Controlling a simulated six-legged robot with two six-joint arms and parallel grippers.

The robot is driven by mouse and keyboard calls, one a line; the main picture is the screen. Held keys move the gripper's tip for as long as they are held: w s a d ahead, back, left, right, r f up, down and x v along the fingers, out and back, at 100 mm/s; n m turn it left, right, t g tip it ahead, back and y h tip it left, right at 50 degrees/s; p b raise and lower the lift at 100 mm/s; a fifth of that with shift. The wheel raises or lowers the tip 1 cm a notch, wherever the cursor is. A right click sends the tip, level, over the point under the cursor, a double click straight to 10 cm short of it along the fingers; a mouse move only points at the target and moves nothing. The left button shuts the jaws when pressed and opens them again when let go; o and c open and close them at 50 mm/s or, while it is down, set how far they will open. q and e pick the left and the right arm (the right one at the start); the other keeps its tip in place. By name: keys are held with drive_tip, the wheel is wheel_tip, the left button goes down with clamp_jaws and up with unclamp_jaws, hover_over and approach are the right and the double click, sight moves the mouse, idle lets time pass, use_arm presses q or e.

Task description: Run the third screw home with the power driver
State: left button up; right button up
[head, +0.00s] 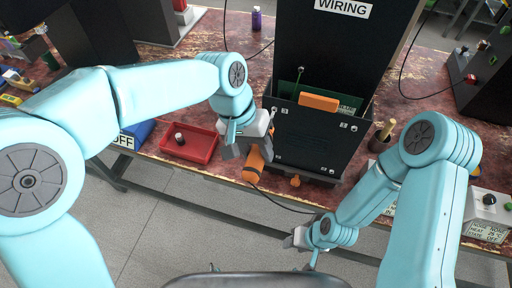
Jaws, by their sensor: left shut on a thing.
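My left gripper (246,146) is shut on the orange power driver (254,166), just left of the black box front. A dark cord runs from the driver down to the right. The black front panel (312,140) stands below the WIRING sign and carries small bright screw heads, among them one at upper right (354,128) and one at lower right (332,170). The left edge of the panel is partly hidden by my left gripper. I cannot tell whether the driver's tip touches a screw. My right gripper (298,239) hangs low in front of the bench; its jaws are too small to read.
A red tray (205,149) with a small dark item sits left of the driver. An orange block (318,102) is at the panel's top edge, and another orange piece (295,181) is below it. A cup with a wooden handle (380,141) stands at right.

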sight(247, 172)
use_arm(q)
drive_tip(key=shift+s+a+b, duration=0.15)
drive_tip(key=shift+s+b, duration=0.15)
drive_tip(key=shift+s, duration=0.1)
drive_tip(key=shift+s+a+b, duration=0.15)
drive_tip(key=shift+s+b, duration=0.05)
drive_tip(key=shift+s, duration=0.3)
drive_tip(key=shift+s+a+b, duration=0.15)
drive_tip(key=shift+s, duration=0.35)
drive_tip(key=shift+s+a+b, duration=0.25)
drive_tip(key=shift+s+b, duration=0.05)
drive_tip(key=shift+s, duration=0.35)
drive_tip(key=shift+s+a, duration=0.2)
drive_tip(key=shift+s, duration=0.55)
drive_tip(key=shift+w, duration=0.1)
